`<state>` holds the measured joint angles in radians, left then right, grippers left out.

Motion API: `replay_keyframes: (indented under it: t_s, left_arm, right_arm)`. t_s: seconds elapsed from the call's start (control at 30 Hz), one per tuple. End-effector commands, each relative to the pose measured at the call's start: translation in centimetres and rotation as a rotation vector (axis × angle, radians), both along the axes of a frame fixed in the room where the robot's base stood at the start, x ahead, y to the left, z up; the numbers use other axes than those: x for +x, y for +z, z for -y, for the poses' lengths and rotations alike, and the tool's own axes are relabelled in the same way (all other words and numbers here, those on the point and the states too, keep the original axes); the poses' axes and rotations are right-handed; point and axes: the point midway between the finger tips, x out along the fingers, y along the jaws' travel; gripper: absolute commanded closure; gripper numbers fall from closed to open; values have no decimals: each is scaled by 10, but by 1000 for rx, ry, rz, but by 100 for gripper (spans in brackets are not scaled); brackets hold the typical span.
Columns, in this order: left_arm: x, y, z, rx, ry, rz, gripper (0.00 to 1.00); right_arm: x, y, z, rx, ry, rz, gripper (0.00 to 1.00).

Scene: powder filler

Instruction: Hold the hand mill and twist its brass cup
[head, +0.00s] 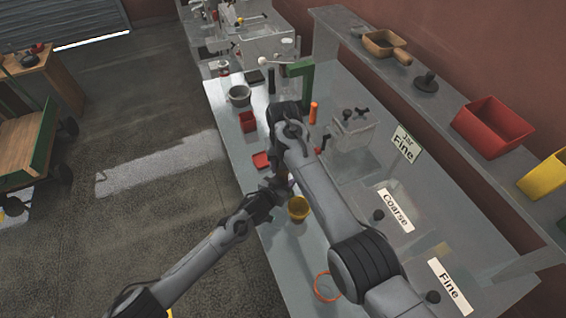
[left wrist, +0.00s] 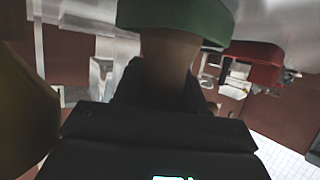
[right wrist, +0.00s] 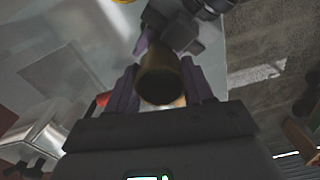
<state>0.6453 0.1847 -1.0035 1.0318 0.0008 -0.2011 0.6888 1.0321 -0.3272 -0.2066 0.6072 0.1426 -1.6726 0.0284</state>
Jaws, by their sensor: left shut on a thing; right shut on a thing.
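The hand mill is held between my two grippers. In the left wrist view its brown body (left wrist: 168,62) stands between the fingers of my left gripper (left wrist: 165,85), which is shut on it. A green part shows at the top there; I cannot tell whether it belongs to the mill. In the right wrist view the brass cup (right wrist: 160,80) sits between the fingers of my right gripper (right wrist: 160,95), shut on it. In the head view the left gripper (head: 274,191) is beside the yellow pot, and my right arm largely hides the mill and the right gripper.
The yellow pot (head: 298,209) stands close to the left gripper. A red tray (head: 261,160), red box (head: 247,122) and grey bowl (head: 239,96) stand on the bench (head: 285,245). A green stand (head: 300,72) is behind. An orange ring (head: 325,287) lies in front.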

Motion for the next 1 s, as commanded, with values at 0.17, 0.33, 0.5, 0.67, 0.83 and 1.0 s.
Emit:
replay_keyframes:
  t_s: [0.17,0.33,0.5,0.67,0.83,1.0]
  left_arm:
    - [1,-2,-4,4,8,-3,100]
    - [1,-2,-4,5,8,-4,100]
    - [1,-2,-4,5,8,-4,100]
    - [1,-2,-4,6,7,-3,100]
    - [1,-2,-4,6,7,-3,100]
    - [1,-2,-4,6,7,-3,100]
  right_arm:
    - [-1,0,-1,-1,-165,-3,79]
    - [-1,0,-2,0,-318,-2,79]
    - [-1,0,-2,0,-447,-3,79]
    - [-1,0,-3,0,-539,-4,79]
    - [-1,0,-3,-1,-602,-5,79]
    - [-2,0,-3,-1,-632,-5,79]
